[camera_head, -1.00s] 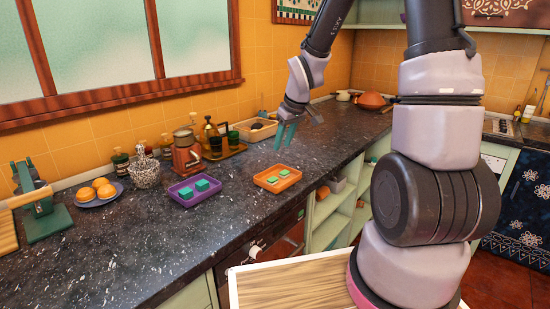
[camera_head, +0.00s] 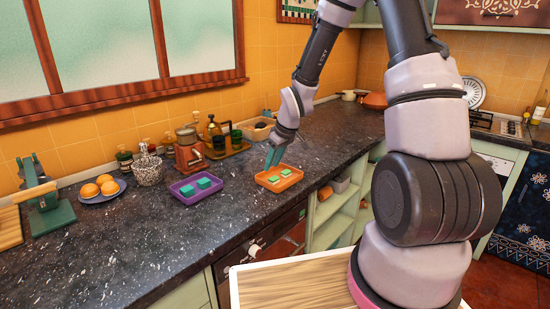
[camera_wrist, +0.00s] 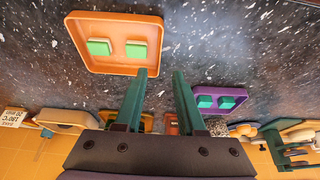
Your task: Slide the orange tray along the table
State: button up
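The orange tray (camera_head: 279,187) lies on the dark speckled counter near its front edge, with two green blocks (camera_head: 279,173) in it. It also shows at the upper left of the wrist view (camera_wrist: 108,71). My gripper (camera_head: 274,157) points down just above the tray's back left side. In the wrist view my gripper (camera_wrist: 160,75) is open, with a clear gap between its fingers. The left finger overlaps the tray's near rim in that view, and the right finger is beyond the tray's side. I cannot tell whether a finger touches the tray.
A purple tray (camera_head: 187,199) with green blocks stands left of the orange tray. Behind are a coffee grinder (camera_head: 188,156), a wooden tray with bottles (camera_head: 228,152) and a box (camera_head: 257,134). A plate of oranges (camera_head: 101,190) is further left. The counter front left is clear.

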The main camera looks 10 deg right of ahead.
aim_at(266, 179)
jog(key=x, duration=0.8)
jog(key=shift+f, duration=0.3)
jog(key=shift+c, duration=0.3)
grip_shut()
dwell(0.8)
